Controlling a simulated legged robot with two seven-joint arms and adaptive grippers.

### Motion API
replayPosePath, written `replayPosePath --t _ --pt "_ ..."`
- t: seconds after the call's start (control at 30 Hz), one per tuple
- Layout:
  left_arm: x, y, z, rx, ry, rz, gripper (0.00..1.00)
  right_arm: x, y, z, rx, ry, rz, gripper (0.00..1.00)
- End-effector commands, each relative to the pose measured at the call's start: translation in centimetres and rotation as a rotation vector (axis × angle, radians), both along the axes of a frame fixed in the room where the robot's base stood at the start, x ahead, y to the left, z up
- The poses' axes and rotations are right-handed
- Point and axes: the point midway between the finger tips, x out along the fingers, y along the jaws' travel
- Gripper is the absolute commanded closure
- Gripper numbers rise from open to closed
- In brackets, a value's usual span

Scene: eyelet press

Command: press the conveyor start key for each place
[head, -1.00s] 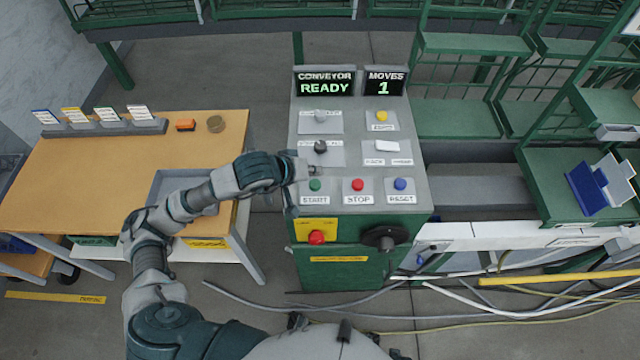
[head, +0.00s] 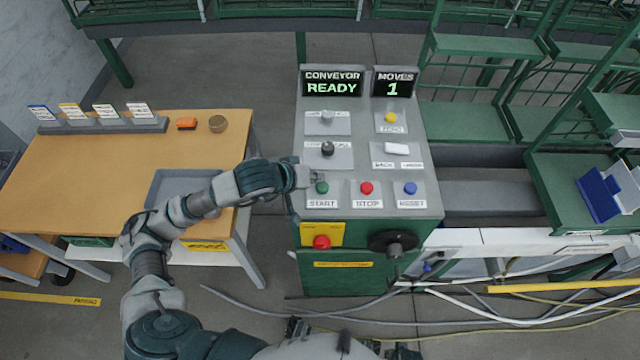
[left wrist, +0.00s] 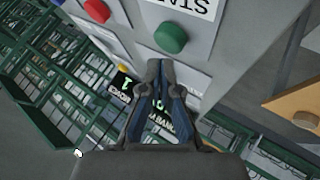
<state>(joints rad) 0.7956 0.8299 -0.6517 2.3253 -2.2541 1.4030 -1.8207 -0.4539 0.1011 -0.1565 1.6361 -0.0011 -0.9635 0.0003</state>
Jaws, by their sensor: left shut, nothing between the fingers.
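The green start key (head: 322,188) sits above the START label on the grey sloped panel (head: 432,206) of the conveyor console. In the left wrist view the green key (left wrist: 171,38) is just beyond my fingertips, with a small gap visible in the picture. My left gripper (head: 314,178) is at the panel's left edge, close beside the green key; its fingers (left wrist: 160,68) are shut and empty. The display reads CONVEYOR READY (head: 332,82), and the other display reads MOVES 1 (head: 393,84). My right gripper is not in view.
The red stop key (head: 366,188) and blue reset key (head: 410,188) are right of the green one. A black knob (head: 327,149) and a yellow key (head: 390,117) sit higher. A red button (head: 321,242) is on the front. A wooden table (head: 90,165) stands left.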

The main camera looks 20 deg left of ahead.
Motion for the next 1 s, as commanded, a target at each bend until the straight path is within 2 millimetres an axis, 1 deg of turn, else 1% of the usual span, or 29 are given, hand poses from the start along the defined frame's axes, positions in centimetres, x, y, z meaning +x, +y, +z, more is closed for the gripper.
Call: replayPosePath --t 0.3,0.7,1.0 --pt "0.0 -1.1 0.2 0.009 -0.001 -0.003 1.00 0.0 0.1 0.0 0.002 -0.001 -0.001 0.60" --pt "0.0 -0.1 0.0 0.000 -0.001 -0.001 1.00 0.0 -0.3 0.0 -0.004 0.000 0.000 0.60" --pt "0.0 -0.6 0.1 0.003 -0.001 -0.002 1.00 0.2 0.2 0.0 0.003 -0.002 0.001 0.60"
